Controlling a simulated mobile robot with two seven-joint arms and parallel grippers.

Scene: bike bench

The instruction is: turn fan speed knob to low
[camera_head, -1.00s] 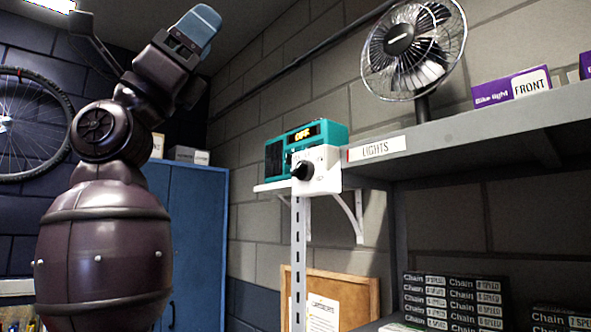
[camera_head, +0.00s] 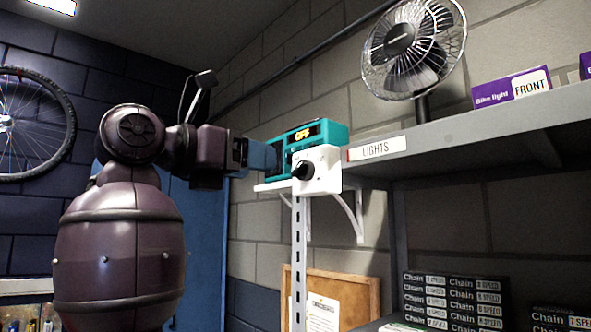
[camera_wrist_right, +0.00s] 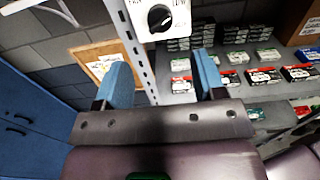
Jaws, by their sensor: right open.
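The black fan speed knob (camera_head: 302,170) sits on a white switch box (camera_head: 323,168) at the left end of the grey shelf. In the right wrist view the knob (camera_wrist_right: 159,18) is at the top, ahead of the fingers and roughly between them, with printed labels partly cut off above it. The fan (camera_head: 413,50) stands on the shelf. My right gripper (camera_head: 262,156) is just left of the box, with its blue fingers apart and empty. The right wrist view shows the gripper (camera_wrist_right: 162,72) open, with a gap to the knob. My left gripper is not visible.
A teal radio (camera_head: 320,130) reading "OFF" stands on a small white bracket shelf (camera_head: 270,186) close behind the box. The grey shelf edge (camera_head: 450,137) extends right, carrying a purple bike light box (camera_head: 511,87). Chain boxes (camera_head: 452,298) lie below.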

